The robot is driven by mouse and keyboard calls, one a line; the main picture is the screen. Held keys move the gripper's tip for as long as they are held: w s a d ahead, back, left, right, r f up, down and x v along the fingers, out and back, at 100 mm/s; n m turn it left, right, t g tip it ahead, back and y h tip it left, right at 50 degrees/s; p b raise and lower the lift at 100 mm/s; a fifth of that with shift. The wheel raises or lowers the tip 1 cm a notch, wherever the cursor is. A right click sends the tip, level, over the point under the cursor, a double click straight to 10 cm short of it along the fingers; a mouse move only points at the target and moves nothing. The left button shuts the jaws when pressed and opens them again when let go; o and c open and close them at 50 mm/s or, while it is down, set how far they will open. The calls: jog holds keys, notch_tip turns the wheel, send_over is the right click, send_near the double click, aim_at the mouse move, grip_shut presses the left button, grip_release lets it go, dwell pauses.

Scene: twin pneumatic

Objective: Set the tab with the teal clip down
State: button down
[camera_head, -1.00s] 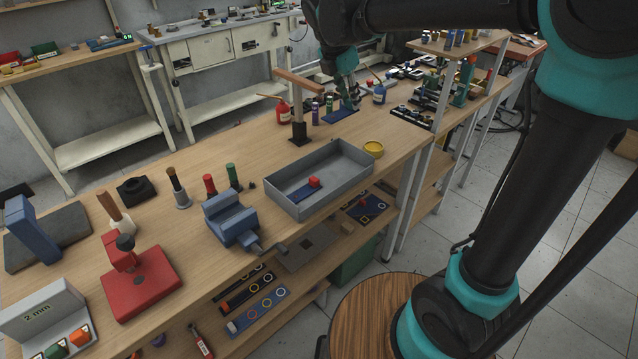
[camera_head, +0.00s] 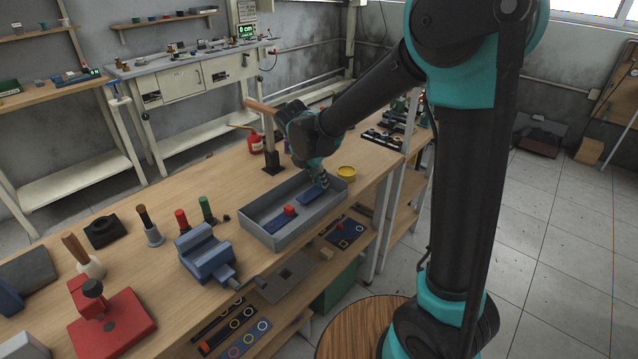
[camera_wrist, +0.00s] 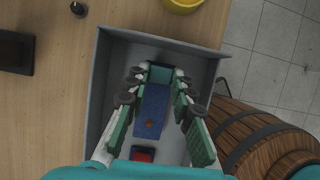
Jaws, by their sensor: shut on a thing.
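My gripper (camera_head: 320,180) is over the right end of the grey tray (camera_head: 268,241). It is shut on the teal clip (camera_wrist: 159,75) of a blue tab (camera_wrist: 150,112); this tab also shows in the head view (camera_head: 311,196). The fingers stand on both sides of the clip, and the tab extends back between them. I cannot tell whether the tab touches the tray floor. A second blue tab (camera_head: 276,223) with a red clip (camera_head: 290,210) lies in the left part of the tray. The red clip shows at the lower edge of the wrist view (camera_wrist: 143,155).
A yellow round dish (camera_head: 346,171) stands just beyond the tray's right end. A wooden-armed post (camera_head: 270,145) stands behind the tray, with a red oil can (camera_head: 255,142) beside it. A blue vise (camera_head: 207,255) is left of the tray.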

aim_at(309, 195)
jog(key=shift+f, duration=0.8)
jog(key=shift+f, duration=0.1)
jog(key=c, duration=1.3)
grip_release()
jog(key=v, duration=1.2)
jog(key=s+d+f+m+y, duration=0.1)
jog(key=s+d+f+m, duration=0.15)
jog(key=d+m, duration=0.45)
jog(key=s+d+f+m, duration=0.2)
jog(key=d+f+m, duration=0.25)
jog(key=d, duration=0.35)
jog(key=s+d+f+m+y, duration=0.1)
jog(key=s+d+f+m, duration=0.3)
jog(key=m, duration=0.4)
jog(key=s+d+f+m, duration=0.3)
jog(key=s+d+m, duration=0.4)
jog(key=m, duration=0.2)
jog(key=shift+s+d+f+t+y, duration=0.15)
jog(key=shift+d+f+t+y, duration=0.15)
jog(key=shift+f+t+y, duration=0.1)
